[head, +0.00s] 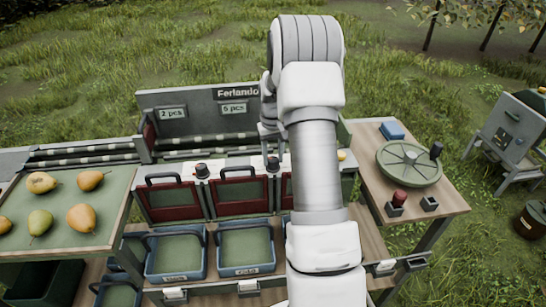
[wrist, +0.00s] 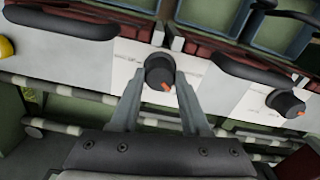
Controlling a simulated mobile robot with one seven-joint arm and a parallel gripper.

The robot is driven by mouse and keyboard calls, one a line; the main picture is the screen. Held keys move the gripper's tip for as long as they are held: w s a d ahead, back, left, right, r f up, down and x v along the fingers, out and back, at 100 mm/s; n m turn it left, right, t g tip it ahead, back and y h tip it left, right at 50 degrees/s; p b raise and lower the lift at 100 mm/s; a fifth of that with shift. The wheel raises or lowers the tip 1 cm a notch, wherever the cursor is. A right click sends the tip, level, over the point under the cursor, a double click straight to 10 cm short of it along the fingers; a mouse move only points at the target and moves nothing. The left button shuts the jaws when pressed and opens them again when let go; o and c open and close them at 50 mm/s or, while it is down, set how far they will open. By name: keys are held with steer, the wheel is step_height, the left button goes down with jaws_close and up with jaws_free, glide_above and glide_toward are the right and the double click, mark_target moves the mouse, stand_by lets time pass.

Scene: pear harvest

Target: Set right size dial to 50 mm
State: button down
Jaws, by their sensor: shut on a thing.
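The right size dial (wrist: 158,69) is a dark round knob with an orange pointer mark, on a pale panel in the wrist view. Its pointer faces down and slightly right there; I cannot read a scale. My gripper (wrist: 160,80) has its two fingers on either side of this dial and is shut on it. In the head view the same dial (head: 272,163) shows just left of my arm, below my gripper (head: 270,145). The other size dial (wrist: 287,103), also with an orange mark, is to the right in the wrist view and at left in the head view (head: 201,170).
Dark red gates with black handles (head: 165,200) stand beside the dials. Blue-rimmed trays (head: 247,249) lie in front. Several pears (head: 82,218) rest on the left table (head: 62,247). A side table (head: 452,203) with a round green turntable (head: 408,163) stands right. My arm hides part of the panel.

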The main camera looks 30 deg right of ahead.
mark_target(273, 159)
steer(key=n, duration=0.4)
steer(key=shift+r, duration=0.1)
steer(key=shift+n, duration=1.6)
steer(key=shift+c, duration=1.9)
jaws_free()
step_height(273, 159, up, 17)
steer(key=p, duration=0.1)
steer(key=shift+r, duration=0.2)
